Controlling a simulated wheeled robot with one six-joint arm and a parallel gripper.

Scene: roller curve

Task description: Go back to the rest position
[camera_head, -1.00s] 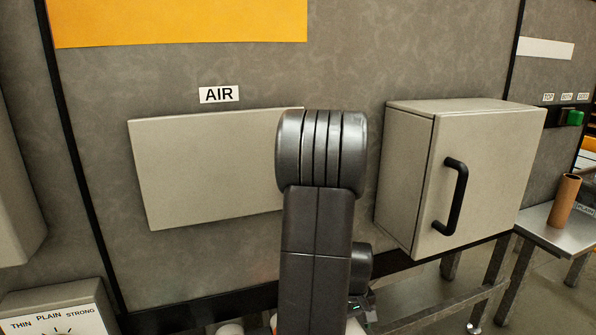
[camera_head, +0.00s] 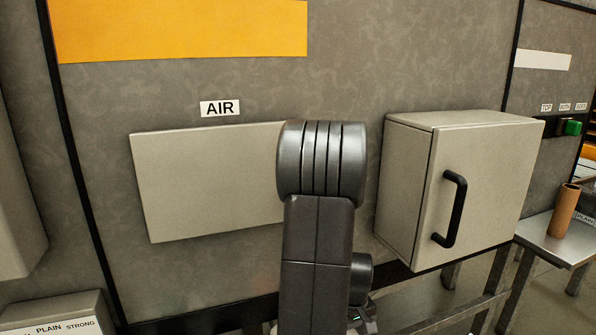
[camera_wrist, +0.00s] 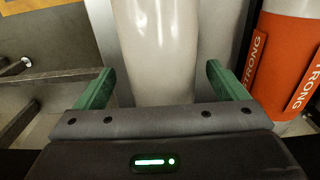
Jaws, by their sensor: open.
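My gripper (camera_wrist: 160,78) is open in the wrist view, its two green fingers spread wide apart. A glossy white rounded body (camera_wrist: 158,45) shows in the gap between the fingers, with space at both sides; whether it lies beyond the fingertips or between them I cannot tell. In the head view my dark arm stands upright in the middle, and its gripper is hidden behind it or below the picture.
A grey cabinet (camera_head: 487,185) with a black handle is right of my arm. A flat panel (camera_head: 205,185) under the AIR label (camera_head: 220,108) is behind it. A brown tube (camera_head: 564,210) stands on a metal table (camera_head: 545,240). An orange STRONG container (camera_wrist: 285,65) is close right of my gripper.

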